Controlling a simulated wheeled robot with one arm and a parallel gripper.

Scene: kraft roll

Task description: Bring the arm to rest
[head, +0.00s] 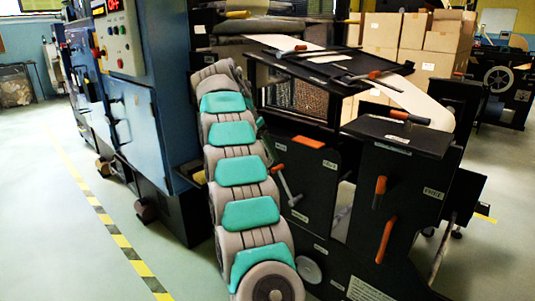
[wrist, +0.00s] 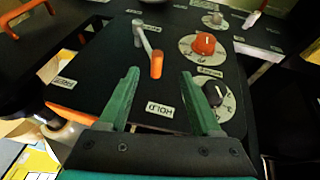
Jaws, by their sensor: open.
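My gripper (wrist: 160,98) is open in the wrist view, with its two green fingers apart and nothing between them. Beyond the fingertips is a black panel (wrist: 110,75) with a grey lever that has an orange grip (wrist: 156,64). A label reading HOLD lies just past the space between the fingers. I cannot tell how far the fingers are from the panel. In the head view my grey and teal arm stretches up the middle toward the machine, and my gripper is hidden there.
A red knob (wrist: 204,45) and a black knob (wrist: 214,95) sit right of the lever. The black machine (head: 395,180) with orange handles stands right of my arm. A blue cabinet (head: 140,115) stands on the left. Open floor (head: 60,220) with a yellow-black stripe lies at left.

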